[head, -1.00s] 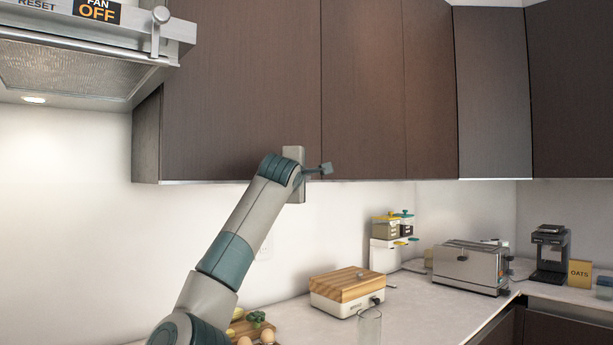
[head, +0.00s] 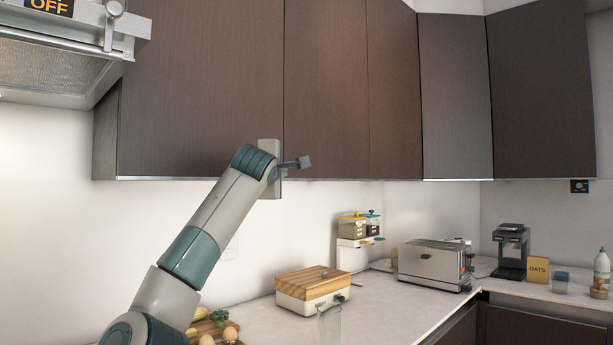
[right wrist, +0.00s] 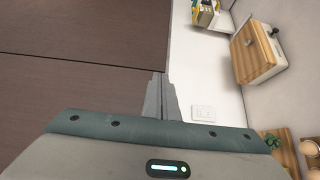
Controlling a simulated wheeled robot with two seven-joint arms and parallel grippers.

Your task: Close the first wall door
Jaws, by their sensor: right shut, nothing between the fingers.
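The dark brown wall cabinet doors hang above the counter. The leftmost wide wall door (head: 200,90) appears flush with its neighbour (head: 326,90), with a thin seam between them. I cannot tell for sure which one is the first wall door. My right gripper (head: 305,162) is shut and empty, in front of the lower part of the neighbouring door, just right of the seam. In the right wrist view its closed fingers (right wrist: 158,98) lie by the doors' bottom edge, with a door seam (right wrist: 70,62) visible. Contact cannot be told. My left gripper is not in view.
The range hood (head: 60,55) is at the upper left. Below on the counter stand a wooden-lidded box (head: 312,290), a clear glass (head: 329,325), a toaster (head: 435,265) and a coffee maker (head: 511,252). The wall space between cabinets and counter is mostly clear.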

